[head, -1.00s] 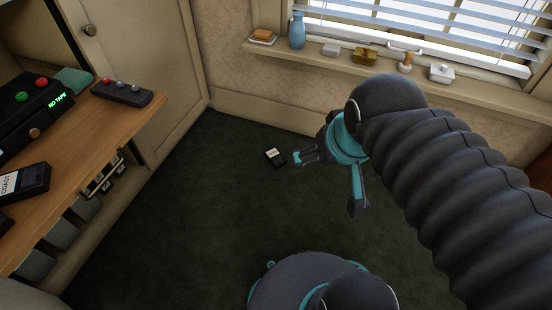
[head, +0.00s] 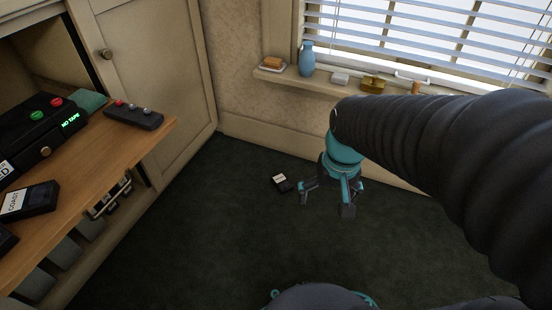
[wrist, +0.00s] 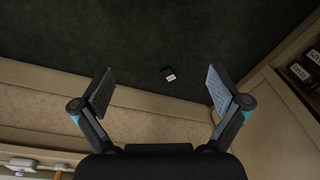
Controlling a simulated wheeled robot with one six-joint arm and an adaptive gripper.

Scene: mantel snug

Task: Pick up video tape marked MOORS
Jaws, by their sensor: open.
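A small black video tape (head: 281,183) with a white label lies on the dark green carpet near the wall. Its label is too small to read for certain. It also shows in the wrist view (wrist: 168,74), beyond and between the two fingers. My gripper (head: 325,205) is open and empty, pointing down, to the right of the tape in the head view and apart from it. In the wrist view my gripper (wrist: 160,90) has its fingers spread wide.
A wooden shelf (head: 110,165) at left holds a tape marked COAST (head: 28,200), a black player (head: 40,125) reading NO TAPE and a remote (head: 133,117). A windowsill (head: 330,89) holds a blue vase (head: 307,58) and small items. Carpet around the tape is clear.

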